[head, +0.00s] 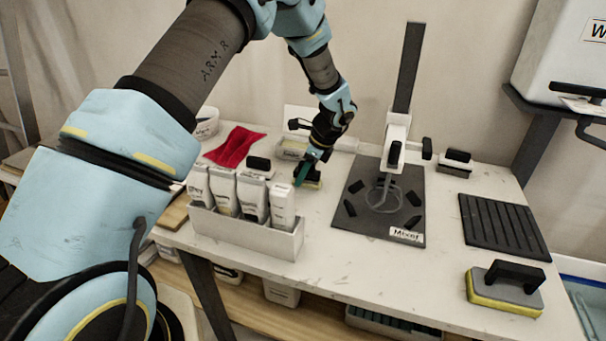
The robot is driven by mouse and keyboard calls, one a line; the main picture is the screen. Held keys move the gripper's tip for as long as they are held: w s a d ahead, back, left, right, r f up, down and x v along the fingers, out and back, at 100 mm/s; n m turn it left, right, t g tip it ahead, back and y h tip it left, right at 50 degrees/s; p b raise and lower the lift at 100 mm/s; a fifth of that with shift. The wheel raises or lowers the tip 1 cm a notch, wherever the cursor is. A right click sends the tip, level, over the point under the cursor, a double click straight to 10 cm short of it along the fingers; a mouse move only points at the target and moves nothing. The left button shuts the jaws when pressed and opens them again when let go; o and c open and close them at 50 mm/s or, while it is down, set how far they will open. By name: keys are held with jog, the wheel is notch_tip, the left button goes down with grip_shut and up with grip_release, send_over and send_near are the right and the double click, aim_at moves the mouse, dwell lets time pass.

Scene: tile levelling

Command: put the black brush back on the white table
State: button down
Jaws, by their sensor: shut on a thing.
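My gripper (306,171), with green fingers, is low over the back middle of the white table (345,268). It is shut on a small dark object with a pale yellowish lower edge, which I take to be the black brush (313,183). The fingers and wrist hide part of it. The brush is at or very near the table top, behind the white box of bags; I cannot tell whether it touches.
A white box (250,236) of upright bags stands in front of my gripper. A mixer stand on a dark board (375,222) is to the right. Further right are a ribbed black mat (503,227) and a yellow sponge float (505,290). A red cloth (235,145) lies left.

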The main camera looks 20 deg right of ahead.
aim_at(319, 173)
jog(key=shift+f, duration=0.15)
jog(key=c, duration=0.5)
grip_release()
jog(key=b+v, duration=0.2)
jog(key=v, duration=1)
jog(key=shift+r, duration=0.25)
